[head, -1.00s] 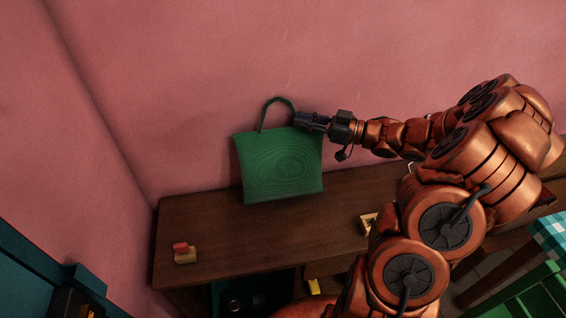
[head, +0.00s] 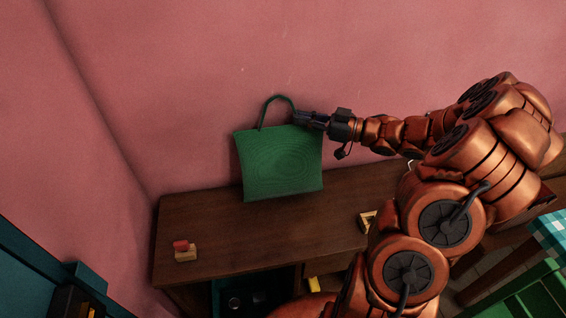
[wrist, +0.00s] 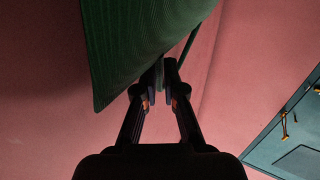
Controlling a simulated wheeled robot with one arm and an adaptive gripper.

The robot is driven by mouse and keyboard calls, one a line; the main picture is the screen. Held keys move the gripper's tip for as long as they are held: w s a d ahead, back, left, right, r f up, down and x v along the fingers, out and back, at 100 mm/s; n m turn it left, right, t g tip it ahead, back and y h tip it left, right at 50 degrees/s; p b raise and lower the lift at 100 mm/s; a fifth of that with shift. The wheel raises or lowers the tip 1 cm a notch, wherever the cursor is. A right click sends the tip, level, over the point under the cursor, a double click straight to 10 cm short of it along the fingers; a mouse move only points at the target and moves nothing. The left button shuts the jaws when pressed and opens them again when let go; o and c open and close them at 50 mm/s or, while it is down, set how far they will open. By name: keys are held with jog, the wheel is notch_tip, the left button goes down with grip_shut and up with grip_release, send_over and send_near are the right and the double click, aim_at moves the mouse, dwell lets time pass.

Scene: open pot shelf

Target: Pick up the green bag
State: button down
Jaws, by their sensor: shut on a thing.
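The green bag (head: 280,163) is upright against the pink wall at the back of the brown wooden shelf top, its looped handle rising above it. Whether its bottom touches the wood cannot be told for sure. My gripper (head: 298,117) reaches in from the right at the bag's top right, by the right end of the handle. In the wrist view the bag (wrist: 135,45) fills the upper left, and my gripper (wrist: 164,72) has its fingertips close together on a thin part at the bag's edge. The exact grip point is partly hidden.
The wooden shelf top (head: 225,225) is mostly clear. A small red and tan block (head: 185,251) lies at its left, and a small yellowish wooden item (head: 367,222) lies at the right beside my arm. A green chair (head: 530,296) stands at the lower right.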

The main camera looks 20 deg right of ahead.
jog(key=shift+s+r+b, duration=0.1)
jog(key=shift+r+b, duration=0.05)
jog(key=shift+b, duration=0.2)
jog(key=shift+s+r, duration=0.1)
jog(key=shift+r, duration=0.1)
notch_tip(320, 180, up, 6)
jog(key=b, duration=0.2)
jog(key=s+a+b, duration=0.2)
jog(key=s, duration=0.7)
jog(key=s+a+b, duration=0.2)
jog(key=s, duration=0.8)
jog(key=shift+r+b, duration=0.15)
jog(key=shift+b, duration=0.2)
jog(key=shift+s, duration=0.1)
jog(key=shift+r, duration=0.1)
